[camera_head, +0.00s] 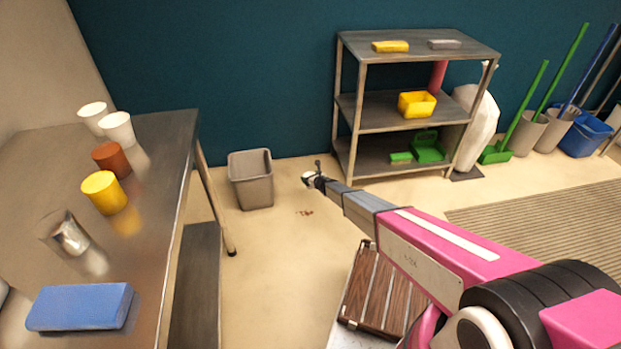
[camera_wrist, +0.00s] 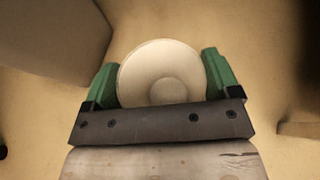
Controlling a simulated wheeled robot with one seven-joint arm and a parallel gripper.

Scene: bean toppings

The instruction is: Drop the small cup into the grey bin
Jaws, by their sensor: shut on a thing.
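The grey bin (camera_head: 252,184) stands on the floor against the teal wall, between the metal table and the shelf rack. My gripper (camera_head: 310,179) is to the right of the bin in the head view, apart from it. It is shut on a small pale cup (camera_head: 306,180). In the wrist view the cup (camera_wrist: 161,72) shows as a round cream shape between the two green fingers of my gripper (camera_wrist: 160,78). A grey-brown surface (camera_wrist: 55,35) fills the upper left of the wrist view; I cannot tell for sure that it is the bin.
A metal table (camera_head: 160,190) at left holds several cups and a blue block (camera_head: 80,306). A shelf rack (camera_head: 405,100) stands behind my arm. Small brown crumbs (camera_head: 304,212) lie on the floor near the bin. A slatted wooden piece (camera_head: 375,295) lies below my arm.

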